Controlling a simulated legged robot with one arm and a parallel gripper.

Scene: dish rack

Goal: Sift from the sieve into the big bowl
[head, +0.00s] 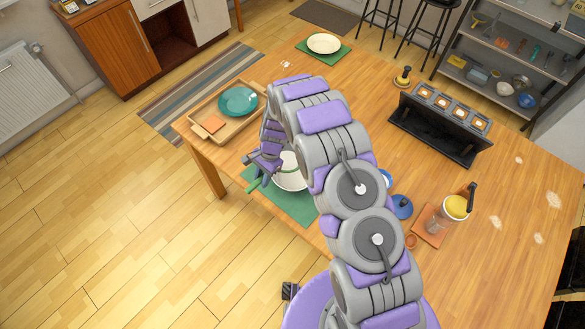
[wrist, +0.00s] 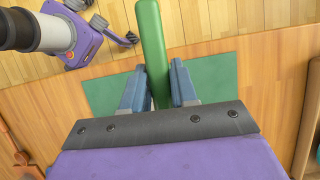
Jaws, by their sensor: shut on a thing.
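The big bowl (head: 291,178) is white and sits on a green mat (head: 297,207) near the table's front left edge, partly hidden behind my arm. My gripper (head: 258,178) is beside the bowl's left side in the head view. In the wrist view my gripper (wrist: 157,88) is shut on a long green handle (wrist: 151,40), which I take to be the sieve's. The handle points up in that picture, over the mat and past the table edge. The sieve's basket is hidden, so I cannot tell whether it is over the bowl or what it holds.
A wooden tray (head: 211,134) with a teal plate (head: 238,101) stands left behind my gripper. A cream plate (head: 324,43) lies at the back. A dark rack (head: 430,135), a blue item (head: 402,206) and a yellow-topped jar (head: 456,208) are on the right.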

